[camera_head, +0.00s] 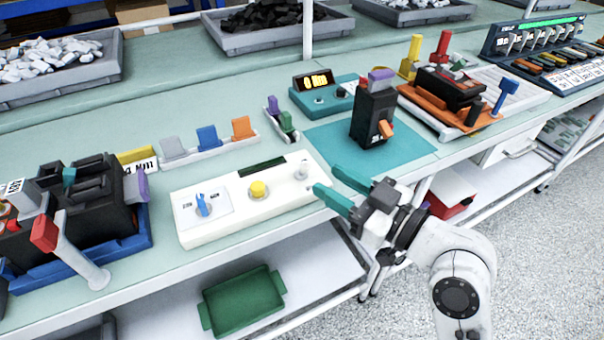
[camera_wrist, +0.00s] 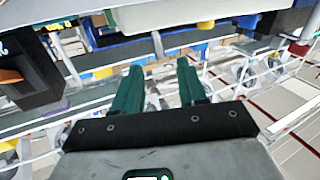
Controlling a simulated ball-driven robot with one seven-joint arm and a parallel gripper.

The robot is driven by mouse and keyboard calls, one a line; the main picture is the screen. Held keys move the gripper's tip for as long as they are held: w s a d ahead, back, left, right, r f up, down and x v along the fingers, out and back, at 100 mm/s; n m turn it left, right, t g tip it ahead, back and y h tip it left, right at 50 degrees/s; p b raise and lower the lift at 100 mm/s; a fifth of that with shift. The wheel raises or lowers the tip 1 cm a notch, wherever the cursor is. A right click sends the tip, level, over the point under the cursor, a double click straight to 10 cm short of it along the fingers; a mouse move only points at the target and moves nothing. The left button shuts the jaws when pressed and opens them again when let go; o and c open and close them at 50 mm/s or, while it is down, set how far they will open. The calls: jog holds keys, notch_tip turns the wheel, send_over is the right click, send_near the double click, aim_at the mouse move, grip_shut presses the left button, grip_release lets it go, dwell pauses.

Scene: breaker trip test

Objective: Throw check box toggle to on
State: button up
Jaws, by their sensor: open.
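The check box (camera_head: 235,228) is a long white box at the front of the bench in the head view. It has a blue knob (camera_head: 202,204), a yellow button (camera_head: 258,189) and a dark strip on top. The small pale toggle (camera_head: 303,170) stands at its right end; I cannot read its labels or tell its position. My gripper (camera_head: 328,182) is open and empty, its green fingers pointing left, just right of the toggle and apparently apart from it. In the wrist view my open fingers (camera_wrist: 156,72) show with nothing between them, and a pale box with yellow and blue parts (camera_wrist: 195,15) shows beyond.
A black breaker (camera_head: 372,115) with an orange lever stands on a teal mat (camera_head: 325,141) behind my gripper. A display unit (camera_head: 318,93) stands behind. Black breakers in a blue tray (camera_head: 135,240) and a red-ended lever (camera_head: 75,250) are at left. A green tray (camera_head: 240,305) is below.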

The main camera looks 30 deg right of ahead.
aim_at(304, 162)
jog(key=x, duration=0.7)
jog(key=shift+w, duration=0.1)
grip_shut()
